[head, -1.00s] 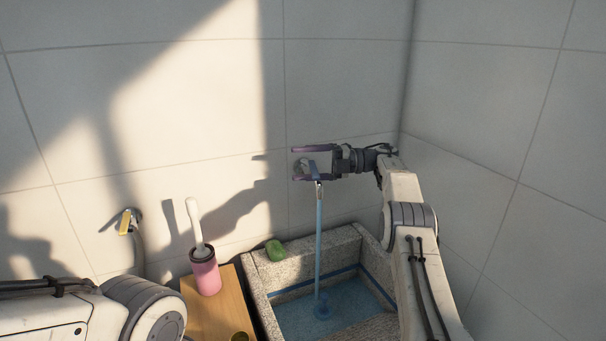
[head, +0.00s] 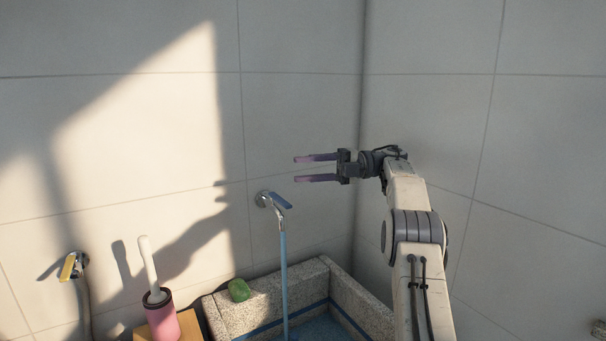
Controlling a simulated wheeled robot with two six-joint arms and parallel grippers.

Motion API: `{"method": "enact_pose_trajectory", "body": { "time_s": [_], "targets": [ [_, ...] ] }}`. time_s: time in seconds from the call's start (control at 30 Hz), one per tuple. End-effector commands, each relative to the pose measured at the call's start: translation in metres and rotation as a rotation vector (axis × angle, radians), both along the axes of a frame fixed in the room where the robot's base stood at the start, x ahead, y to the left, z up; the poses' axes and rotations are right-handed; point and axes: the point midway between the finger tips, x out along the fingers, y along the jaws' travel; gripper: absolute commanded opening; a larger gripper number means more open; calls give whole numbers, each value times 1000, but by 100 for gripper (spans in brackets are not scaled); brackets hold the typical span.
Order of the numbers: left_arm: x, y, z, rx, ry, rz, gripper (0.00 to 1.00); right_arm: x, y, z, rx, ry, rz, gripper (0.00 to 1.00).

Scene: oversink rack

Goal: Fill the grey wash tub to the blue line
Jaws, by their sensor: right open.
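The grey speckled stone tub (head: 252,309) stands in the corner, cut off by the bottom edge. A blue line (head: 268,327) runs around its inner wall. Blue water (head: 318,328) shows low in the tub; its level against the line is hard to judge here. A wall tap (head: 264,199) with a blue-grey lever (head: 281,201) is running, and a stream (head: 284,270) falls into the tub. My right gripper (head: 297,169) is open and empty, above and apart from the lever. My left gripper is out of view.
A green sponge (head: 238,290) sits on the tub's back left rim. Left of it a pink holder (head: 163,322) with a white-handled brush (head: 148,264) stands on a wooden surface (head: 190,327). A second tap with a yellow lever (head: 68,267) is on the wall at far left.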

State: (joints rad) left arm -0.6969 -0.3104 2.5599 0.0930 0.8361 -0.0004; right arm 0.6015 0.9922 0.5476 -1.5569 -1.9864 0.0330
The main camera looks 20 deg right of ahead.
Motion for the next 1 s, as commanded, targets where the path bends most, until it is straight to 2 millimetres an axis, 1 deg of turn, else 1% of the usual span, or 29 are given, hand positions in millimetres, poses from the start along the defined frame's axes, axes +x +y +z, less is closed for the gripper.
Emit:
{"method": "enact_pose_trajectory", "body": {
  "time_s": [0.07,0.1,0.2,0.27,0.37,0.47,0.5,0.63,0.73,0.8,0.9,1.0],
  "targets": [
    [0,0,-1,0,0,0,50,0,0,-1,0,1,-1,42],
    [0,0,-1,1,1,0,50,0,-1,-1,0,1,-1,35],
    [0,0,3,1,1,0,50,2,-3,0,19,36,-12,0],
    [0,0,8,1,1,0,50,5,-7,3,58,107,-32,0],
    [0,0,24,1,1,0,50,13,-19,7,189,337,-86,0],
    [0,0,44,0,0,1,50,23,-35,6,390,668,-150,0],
    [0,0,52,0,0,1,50,26,-42,3,483,812,-172,0],
    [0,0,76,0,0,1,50,30,-63,-14,808,1270,-212,0],
    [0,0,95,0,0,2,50,24,-75,-34,1087,1609,-212,0],
    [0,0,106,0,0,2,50,15,-81,-50,1289,1828,-192,0],
    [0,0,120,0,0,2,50,-1,-84,-73,1563,2085,-142,0],
    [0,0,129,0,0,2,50,-17,-84,-92,1787,2264,-81,0]
  ]
}}
